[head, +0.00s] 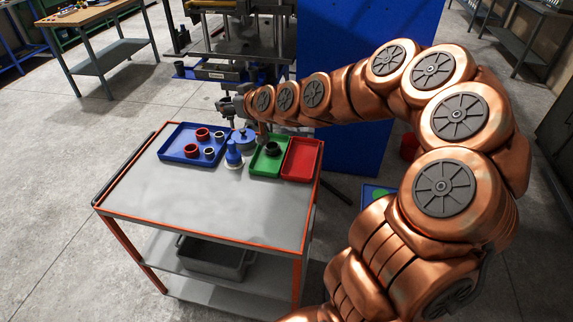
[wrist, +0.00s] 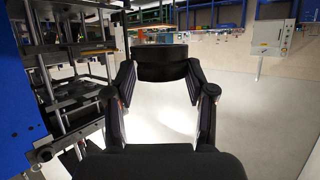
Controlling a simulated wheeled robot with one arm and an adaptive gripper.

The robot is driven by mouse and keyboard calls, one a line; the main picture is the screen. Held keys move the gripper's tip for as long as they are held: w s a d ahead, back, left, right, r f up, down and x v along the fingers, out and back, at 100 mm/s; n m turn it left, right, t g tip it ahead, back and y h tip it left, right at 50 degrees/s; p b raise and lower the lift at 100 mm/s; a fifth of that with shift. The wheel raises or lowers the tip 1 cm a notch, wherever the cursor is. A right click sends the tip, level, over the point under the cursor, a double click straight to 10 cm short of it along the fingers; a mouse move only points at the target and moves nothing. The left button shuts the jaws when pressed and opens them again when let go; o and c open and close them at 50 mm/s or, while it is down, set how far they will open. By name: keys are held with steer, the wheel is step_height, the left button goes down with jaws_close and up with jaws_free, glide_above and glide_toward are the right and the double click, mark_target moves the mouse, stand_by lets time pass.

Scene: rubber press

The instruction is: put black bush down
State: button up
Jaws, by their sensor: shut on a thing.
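My gripper (head: 234,107) reaches out level above the back edge of the grey cart. In the wrist view my gripper (wrist: 160,72) is shut on a black bush (wrist: 160,62), held between its two fingertips. The bush is in the air, clear of any surface. In the head view the held bush is too small and dark to tell apart from the fingers. Another black ring-shaped part (head: 272,149) sits in the green tray (head: 262,171) on the cart.
The cart top (head: 205,205) is bare in front. A blue tray (head: 176,152) holds red and dark rings. An empty red tray (head: 302,160) is at right. The press (head: 245,50) stands behind the cart.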

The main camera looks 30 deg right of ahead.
steer(key=w+d+f+m+h+b, duration=0.1)
steer(key=d+f+b, duration=0.1)
steer(key=d+f, duration=0.35)
steer(key=w+d+f+m+h+b, duration=0.1)
steer(key=d+f+b, duration=0.15)
steer(key=d, duration=0.65)
steer(key=b, duration=0.4)
glide_above(304, 163)
step_height(304, 163, down, 11)
steer(key=shift+t, duration=0.3)
steer(key=shift+w+a+f+p, duration=0.1)
steer(key=shift+f+p, duration=0.25)
steer(key=shift+f, duration=2.15)
steer(key=shift+a+f+p, duration=0.1)
steer(key=shift+f+p, duration=0.25)
steer(key=shift+f, duration=2.1)
steer(key=shift+f, duration=0.1)
steer(key=shift+f, duration=0.1)
steer(key=o, duration=1)
steer(key=shift+d+r, duration=0.1)
steer(key=shift+r, duration=0.1)
